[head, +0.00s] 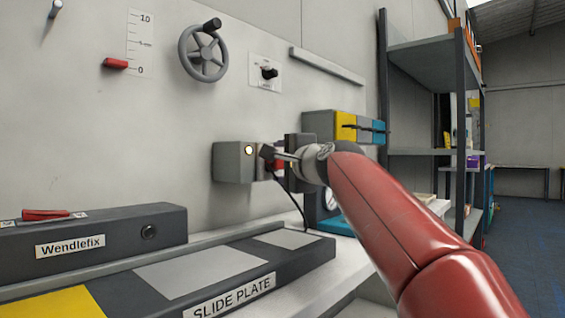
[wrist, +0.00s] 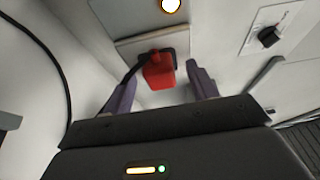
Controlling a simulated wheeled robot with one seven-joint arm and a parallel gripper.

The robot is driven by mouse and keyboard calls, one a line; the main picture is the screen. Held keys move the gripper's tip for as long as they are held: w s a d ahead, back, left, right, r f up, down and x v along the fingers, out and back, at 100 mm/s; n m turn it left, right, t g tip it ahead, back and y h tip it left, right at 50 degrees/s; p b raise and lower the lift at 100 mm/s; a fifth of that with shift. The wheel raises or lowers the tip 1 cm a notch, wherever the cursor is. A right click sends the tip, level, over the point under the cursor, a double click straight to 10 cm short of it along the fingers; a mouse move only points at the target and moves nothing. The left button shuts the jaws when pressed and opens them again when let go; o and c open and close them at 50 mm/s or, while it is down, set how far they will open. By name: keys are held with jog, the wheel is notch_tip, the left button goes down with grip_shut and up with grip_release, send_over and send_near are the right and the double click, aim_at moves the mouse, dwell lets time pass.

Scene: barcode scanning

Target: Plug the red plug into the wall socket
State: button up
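The red plug (wrist: 160,72) shows in the wrist view against a pale plate on the grey wall box, with a black cable (wrist: 132,72) running off left. My gripper (wrist: 158,77) is open, with one finger on each side of the plug and gaps between. In the head view my gripper (head: 270,156) is at the right side of the grey wall box (head: 230,164), which has a lit lamp (head: 248,150). The socket face is mostly covered, so I cannot tell whether the plug is fully seated.
A handwheel (head: 203,54) and a knob panel (head: 265,73) are on the wall above. A slide plate (head: 202,272) and a Wendlefix box (head: 100,237) lie on the bench below. A box with coloured parts (head: 345,127) is right of my gripper.

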jog(key=shift+s, duration=0.1)
jog(key=b+v, duration=0.1)
jog(key=v, duration=0.6)
jog(key=shift+s+d+b, duration=0.2)
jog(key=shift+s+b, duration=0.05)
jog(key=shift+b, duration=0.1)
jog(key=shift+s, duration=0.1)
